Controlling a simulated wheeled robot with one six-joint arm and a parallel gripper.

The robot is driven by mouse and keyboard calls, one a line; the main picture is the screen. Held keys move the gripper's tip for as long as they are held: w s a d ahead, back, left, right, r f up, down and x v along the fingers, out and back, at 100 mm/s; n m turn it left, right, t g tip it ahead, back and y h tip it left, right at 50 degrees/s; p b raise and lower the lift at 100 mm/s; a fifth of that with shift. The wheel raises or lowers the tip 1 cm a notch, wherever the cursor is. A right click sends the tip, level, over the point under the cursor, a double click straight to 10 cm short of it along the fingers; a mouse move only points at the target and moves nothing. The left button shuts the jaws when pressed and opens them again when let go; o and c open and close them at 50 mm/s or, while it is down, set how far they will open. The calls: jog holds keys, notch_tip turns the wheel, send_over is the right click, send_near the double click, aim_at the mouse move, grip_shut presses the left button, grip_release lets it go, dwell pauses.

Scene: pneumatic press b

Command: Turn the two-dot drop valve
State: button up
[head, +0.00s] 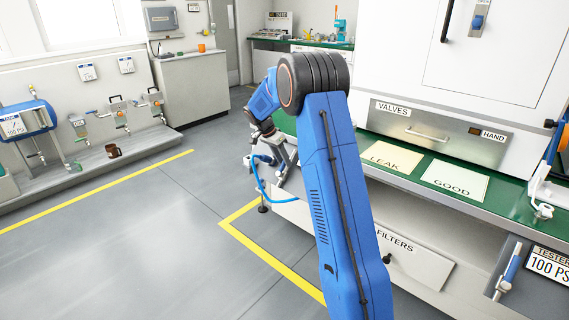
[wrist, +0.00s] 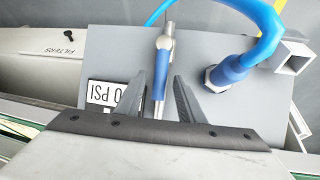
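In the wrist view, a valve lever with a blue sleeve (wrist: 164,58) stands on a grey panel. My gripper (wrist: 166,80) is open, with one dark finger on each side of the lever and gaps between. A white label ending in "0 PSI" (wrist: 104,93) is partly behind the left finger. In the head view my wrist and arm partly hide this spot at the bench's left end. Several drops with small valves line the left wall, such as this one (head: 119,116). No dot marks can be made out on any valve.
A blue hose (wrist: 262,35) with its fitting is right of the lever. A tester lever (head: 508,268) is at the lower right. The bench carries LEAK (head: 389,157) and GOOD (head: 454,181) mats. A FILTERS drawer (head: 415,262) is below. The left floor is clear.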

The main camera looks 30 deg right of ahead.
jog(key=shift+x, duration=1)
grip_shut()
